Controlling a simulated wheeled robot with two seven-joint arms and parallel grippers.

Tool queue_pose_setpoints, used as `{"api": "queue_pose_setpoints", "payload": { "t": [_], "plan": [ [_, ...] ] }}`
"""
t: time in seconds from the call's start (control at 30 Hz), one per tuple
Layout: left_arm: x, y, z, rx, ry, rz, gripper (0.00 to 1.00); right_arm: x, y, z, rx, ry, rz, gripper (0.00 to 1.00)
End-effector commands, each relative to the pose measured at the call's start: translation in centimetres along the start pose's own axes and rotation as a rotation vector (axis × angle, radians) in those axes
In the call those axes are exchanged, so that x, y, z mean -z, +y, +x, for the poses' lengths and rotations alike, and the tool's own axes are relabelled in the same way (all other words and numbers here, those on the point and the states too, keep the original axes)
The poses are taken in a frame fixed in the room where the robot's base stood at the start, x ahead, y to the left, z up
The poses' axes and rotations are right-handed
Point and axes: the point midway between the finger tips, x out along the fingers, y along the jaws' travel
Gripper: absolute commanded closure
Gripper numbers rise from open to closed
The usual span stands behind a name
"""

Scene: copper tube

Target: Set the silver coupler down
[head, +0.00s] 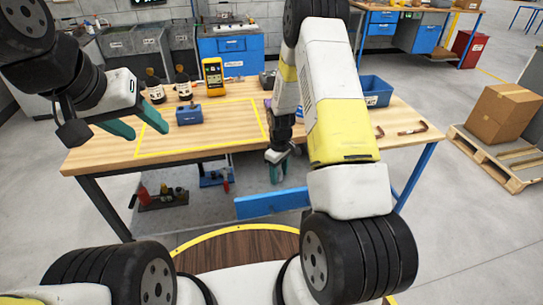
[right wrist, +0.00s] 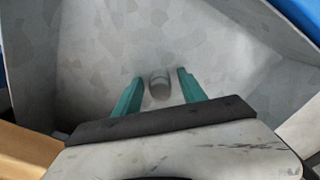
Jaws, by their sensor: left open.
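The silver coupler (right wrist: 160,84) is a short grey cylinder in the right wrist view. It appears between the fingertips of my right gripper (right wrist: 160,76), with a gap on both sides. I cannot tell how far below the fingertips it is. In the head view my right gripper (head: 278,172) points down at the front edge of the workbench, and I cannot make out the coupler there. My left gripper (head: 148,133) is open and empty above the bench's left part.
The wooden workbench (head: 200,142) has a yellow-outlined area with a blue block (head: 189,114) in it. Dark bottles (head: 154,87) and a yellow meter (head: 213,75) stand behind. A blue bin (head: 375,90) and copper pieces (head: 412,130) are at right. A blue beam (head: 272,203) is below the front.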

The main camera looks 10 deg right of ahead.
Motion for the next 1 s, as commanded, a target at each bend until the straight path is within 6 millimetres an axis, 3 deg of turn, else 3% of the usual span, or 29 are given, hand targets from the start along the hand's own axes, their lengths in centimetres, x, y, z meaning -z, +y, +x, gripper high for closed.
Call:
{"api": "queue_pose_setpoints", "payload": {
  "t": [0.33, 0.7, 1.0],
  "plan": [
    [0.0, 0.0, 0.0, 0.000, 0.000, 0.000, 0.51, 0.1, 0.0, -1.1, -0.002, 0.003, 0.000, 0.51],
    [0.0, 0.0, 0.0, 0.000, 0.000, 0.000, 0.51, 0.1, 0.1, -8.7, -0.003, 0.004, 0.000, 0.51],
    [0.0, 0.0, 0.0, 0.000, 0.000, 0.000, 0.51, 0.0, 0.0, -12.4, -0.002, 0.004, 0.002, 0.51]
  ]
}}
